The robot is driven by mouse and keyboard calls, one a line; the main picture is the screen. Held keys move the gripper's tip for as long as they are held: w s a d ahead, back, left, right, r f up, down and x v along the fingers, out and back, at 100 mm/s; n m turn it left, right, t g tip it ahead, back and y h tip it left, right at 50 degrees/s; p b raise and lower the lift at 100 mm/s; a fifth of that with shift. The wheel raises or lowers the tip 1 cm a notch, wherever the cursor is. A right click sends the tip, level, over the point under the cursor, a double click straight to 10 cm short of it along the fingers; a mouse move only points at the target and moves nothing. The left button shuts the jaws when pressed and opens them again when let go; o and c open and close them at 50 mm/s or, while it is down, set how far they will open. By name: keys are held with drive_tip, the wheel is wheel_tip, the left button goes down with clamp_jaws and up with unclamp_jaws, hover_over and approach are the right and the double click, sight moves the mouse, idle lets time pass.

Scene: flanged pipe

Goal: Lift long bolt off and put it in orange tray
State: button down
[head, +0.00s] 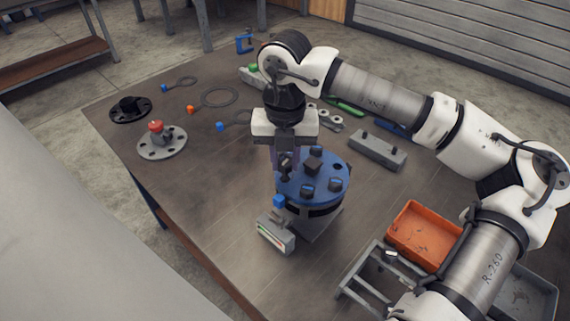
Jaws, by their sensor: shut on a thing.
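The blue flange (325,187) tops the pipe in the middle of the table, with several dark bolt heads on it. My gripper (286,162) points down over the flange's left edge. It is shut on a dark bolt (285,168), seemingly the long bolt, mostly hidden by the fingers. I cannot tell whether the bolt is clear of its hole. The orange tray (418,241) is at the lower right, apart from the flange. My arm partly covers its right side, and its visible floor looks empty.
A grey tray (528,294) and a metal rack (366,278) are near the orange tray. A gauge block with a blue knob (275,236) stands just in front of the flange. A red-knobbed disc (162,143) and ring gaskets (219,97) lie left. The table's front left is clear.

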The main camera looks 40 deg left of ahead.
wheel_tip(320, 180, up, 19)
drive_tip(key=b, duration=0.3)
drive_tip(key=shift+f, duration=0.2)
wheel_tip(320, 180, up, 5)
drive_tip(key=p, duration=0.5)
idle(0.4)
drive_tip(key=shift+f, duration=0.1)
idle(0.4)
